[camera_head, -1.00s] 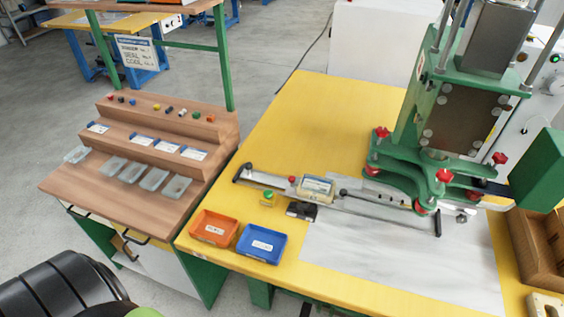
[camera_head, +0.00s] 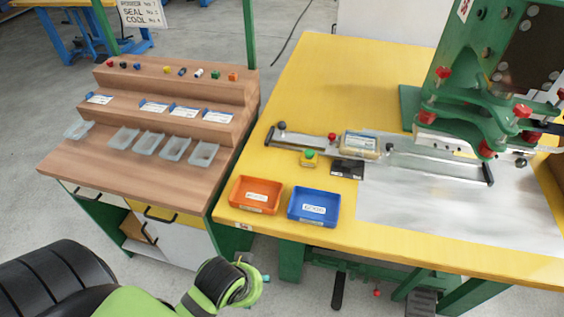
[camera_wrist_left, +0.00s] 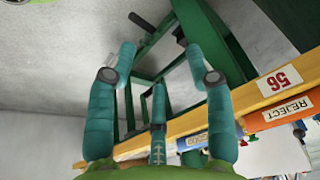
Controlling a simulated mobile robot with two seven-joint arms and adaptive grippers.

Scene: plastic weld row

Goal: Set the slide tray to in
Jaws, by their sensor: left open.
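The slide tray (camera_head: 400,163) lies along a rail on the yellow bench in the head view, with a labelled, pale block (camera_head: 360,144) on it. Its rail reaches left to a dark end with a round knob (camera_head: 281,126) and right to below the green press (camera_head: 475,120). The block sits left of the press, clear of it. My left gripper (camera_head: 255,280) is low in front of the bench, well away from the tray. In the left wrist view its teal fingers (camera_wrist_left: 160,50) are spread and empty. My right gripper is out of view.
An orange bin (camera_head: 255,194) and a blue bin (camera_head: 314,206) stand at the bench's front left. A yellow box with a green button (camera_head: 309,157) sits near the rail. A stepped wooden stand (camera_head: 170,105) is at left. The bench edge is above my left gripper in the head view.

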